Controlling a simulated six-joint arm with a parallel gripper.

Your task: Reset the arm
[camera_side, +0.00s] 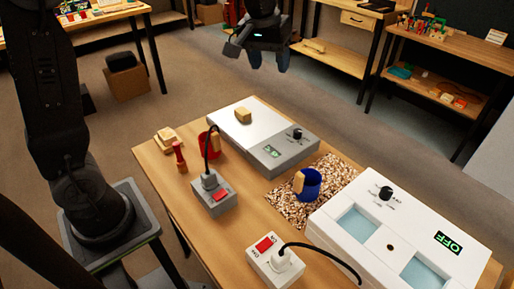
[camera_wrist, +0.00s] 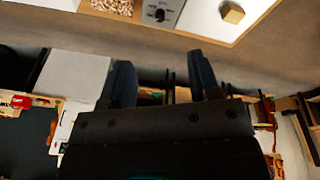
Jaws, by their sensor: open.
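My gripper (camera_side: 268,62) is at the top of the side view, raised above and behind the workbench (camera_side: 160,158). Its two dark blue fingers are apart with nothing between them. In the wrist view my gripper (camera_wrist: 162,82) also shows open and empty, with the bench's edge beyond the fingers at the top. A tan block (camera_side: 243,115) rests on the hot plate's pale top (camera_side: 225,118), well below my gripper. The block also shows at the top right of the wrist view (camera_wrist: 232,13).
A blue cup (camera_side: 311,184) with a tan piece stands on a speckled mat (camera_side: 283,201). The white bath unit (camera_side: 411,225) reads OFF. Two switch boxes with cables (camera_side: 213,199) (camera_side: 262,262), a red cup and a red turned piece (camera_side: 179,158) are on the bench. Air around my gripper is clear.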

